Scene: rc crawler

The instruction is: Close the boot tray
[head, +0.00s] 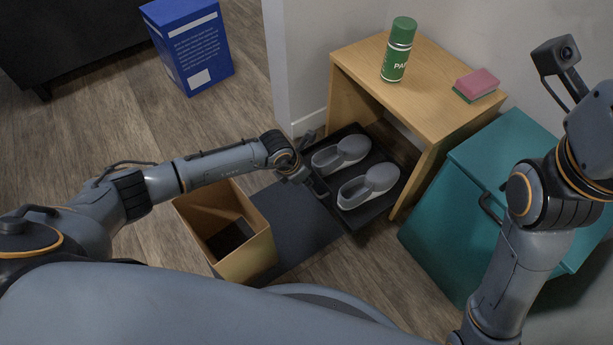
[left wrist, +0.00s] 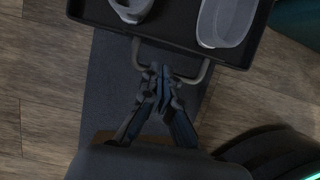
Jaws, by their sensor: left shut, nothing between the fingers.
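The boot tray (head: 358,221) is a black, shallow tray that sticks out from under the wooden bench (head: 437,85). Two grey shoes (head: 370,187) lie in it. In the left wrist view, the tray's front edge (left wrist: 178,43) is at the top, with a U-shaped grey handle (left wrist: 204,76) in front of it. My left gripper (head: 319,190) is shut and empty at the tray's front. In the left wrist view its fingertips (left wrist: 160,74) overlap the handle bar; I cannot tell whether they touch it. My right gripper is outside the view.
An open cardboard box (head: 258,255) stands on the floor left of the tray, by a dark mat (head: 297,222). A teal bin (head: 440,240) stands right of the bench. A blue box (head: 190,45) stands further back.

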